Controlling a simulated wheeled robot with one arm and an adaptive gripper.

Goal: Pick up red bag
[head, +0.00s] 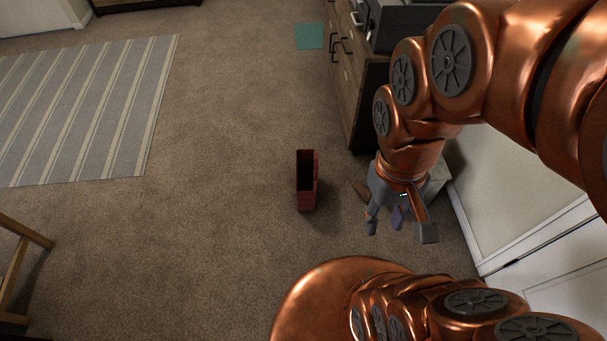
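The red bag (307,195) stands upright on the carpet near the middle of the head view. It is dark red and box-shaped, with an open, dark top; its contents cannot be made out. My gripper (399,231) is to the right of the bag and apart from it, pointing down with its fingers spread. A small purple-blue shape (398,217) shows between the fingers; I cannot tell whether it is part of the gripper or a separate thing. Nothing is clearly held.
A wooden cabinet (352,95) stands behind the bag to the right. A pale wall (510,190) is at the right. Open carpet lies left of the bag, toward a striped rug (85,110) and wooden furniture legs (14,265).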

